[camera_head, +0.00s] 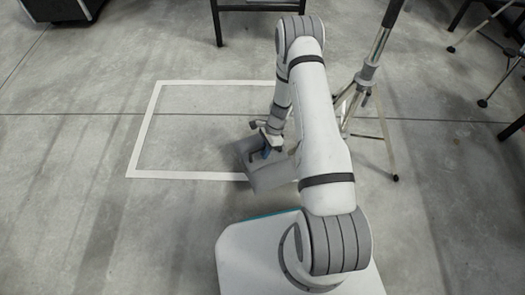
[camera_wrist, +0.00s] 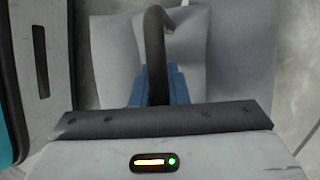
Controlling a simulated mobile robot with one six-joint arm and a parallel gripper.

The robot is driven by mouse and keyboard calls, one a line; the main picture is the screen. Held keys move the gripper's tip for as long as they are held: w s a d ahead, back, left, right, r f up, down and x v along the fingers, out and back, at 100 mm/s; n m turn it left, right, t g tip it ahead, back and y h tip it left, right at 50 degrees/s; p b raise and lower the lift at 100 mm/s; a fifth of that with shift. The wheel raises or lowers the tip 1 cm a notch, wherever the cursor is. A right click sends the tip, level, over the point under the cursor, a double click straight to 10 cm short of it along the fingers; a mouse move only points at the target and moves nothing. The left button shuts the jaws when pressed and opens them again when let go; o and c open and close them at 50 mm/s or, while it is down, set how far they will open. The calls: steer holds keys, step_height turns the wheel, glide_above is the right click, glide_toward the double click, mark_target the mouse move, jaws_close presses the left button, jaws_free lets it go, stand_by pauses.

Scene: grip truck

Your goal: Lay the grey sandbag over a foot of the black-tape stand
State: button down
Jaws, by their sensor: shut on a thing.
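The grey sandbag (camera_head: 268,177) hangs from or rests under my gripper (camera_head: 266,153), left of my arm, overlapping the lower right part of the taped outline. In the wrist view the blue fingers (camera_wrist: 155,88) are shut on the bag's dark handle loop, and the pale grey bag (camera_wrist: 225,55) spreads behind them. I cannot tell whether the bag touches the floor. A metal tripod stand (camera_head: 367,75) is just right of my arm. One of its feet (camera_head: 395,177) points toward the front; my arm hides part of its other legs. I cannot make out black tape on it.
A white taped rectangle (camera_head: 150,130) marks mostly empty floor on the left. Another stand's legs (camera_head: 484,102) are at the right edge. A dark-legged table (camera_head: 262,8) is at the back, and a dark case (camera_head: 62,10) at the back left.

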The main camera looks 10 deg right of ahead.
steer(key=shift+f+b, duration=1.75)
steer(key=shift+f, duration=0.65)
steer(key=c, duration=1.3)
jaws_free()
steer(key=shift+c, duration=0.2)
steer(key=shift+s+f, duration=0.1)
steer(key=shift+f, duration=0.05)
steer(key=p+v, duration=0.3)
steer(key=v, duration=0.5)
step_height(320, 180, up, 44)
steer(key=s+a+n+t+h+p, duration=0.15)
steer(key=n+p, duration=0.55)
steer(key=p, duration=1)
steer(key=s+r+n+t+p, duration=0.1)
steer(key=s+r+n+p, duration=0.2)
steer(key=r, duration=0.9)
steer(key=s+r+n+t+h+p, duration=0.1)
steer(key=s+r+n+p, duration=0.2)
steer(key=s+r+p, duration=0.6)
steer(key=s+r+n+t+h+p, duration=0.1)
steer(key=s+r+p, duration=0.5)
steer(key=r, duration=0.9)
steer(key=shift+s+d+r+n+t+h+p, duration=0.1)
steer(key=shift+s+r+n+t+h+p, duration=0.15)
steer(key=shift+s+n, duration=0.4)
steer(key=shift+s+r+n+t+p, duration=0.15)
steer(key=shift+s+n+t, duration=0.15)
steer(key=shift+s+n, duration=0.35)
